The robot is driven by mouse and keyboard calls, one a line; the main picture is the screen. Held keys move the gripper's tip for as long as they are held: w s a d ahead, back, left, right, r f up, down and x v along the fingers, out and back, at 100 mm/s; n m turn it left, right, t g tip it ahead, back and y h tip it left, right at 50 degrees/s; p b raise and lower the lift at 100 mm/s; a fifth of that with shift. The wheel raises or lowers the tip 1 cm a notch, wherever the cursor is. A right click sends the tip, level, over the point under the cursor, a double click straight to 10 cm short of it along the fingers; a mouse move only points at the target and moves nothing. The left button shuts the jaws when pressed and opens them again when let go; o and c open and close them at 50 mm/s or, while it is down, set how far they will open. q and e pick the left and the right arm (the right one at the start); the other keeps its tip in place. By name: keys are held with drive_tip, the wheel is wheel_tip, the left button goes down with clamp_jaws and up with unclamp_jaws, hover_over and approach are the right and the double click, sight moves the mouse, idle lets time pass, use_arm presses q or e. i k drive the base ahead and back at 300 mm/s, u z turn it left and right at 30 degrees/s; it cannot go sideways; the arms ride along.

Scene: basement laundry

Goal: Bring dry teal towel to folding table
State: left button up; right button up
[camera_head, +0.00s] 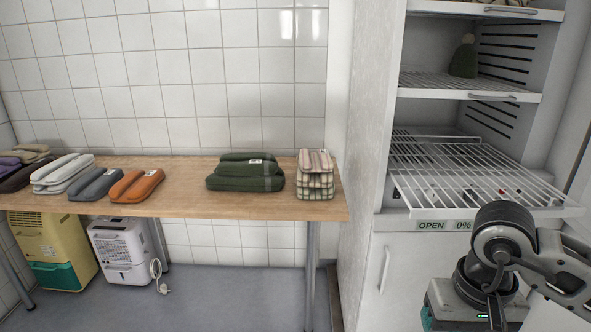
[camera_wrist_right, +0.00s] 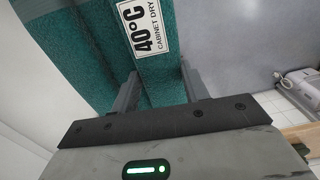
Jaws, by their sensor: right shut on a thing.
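My right gripper (camera_wrist_right: 160,92) is shut on a teal towel (camera_wrist_right: 85,50), which fills the space between its fingers in the right wrist view. The towel has a white label reading "40°C CABINET DRY". In the head view my right gripper is at the lower right, in front of the drying cabinet; only a teal sliver of the towel (camera_head: 427,318) shows beside it. The wooden folding table (camera_head: 185,172) stands along the tiled wall at left and centre. My left gripper is not in view.
The table holds orange (camera_head: 137,186), grey, white and dark folded towels, a green stack (camera_head: 246,172) and a plaid stack (camera_head: 315,176). Bare wood lies between the orange towel and green stack. A cabinet rack (camera_head: 470,170) juts out at right. Dehumidifiers (camera_head: 122,250) stand under the table.

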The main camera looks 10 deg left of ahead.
sight(182, 190)
drive_tip(key=u, duration=0.85)
drive_tip(key=i, duration=0.45)
drive_tip(key=u, duration=0.85)
drive_tip(key=i, duration=1.8)
drive_tip(key=z, duration=0.5)
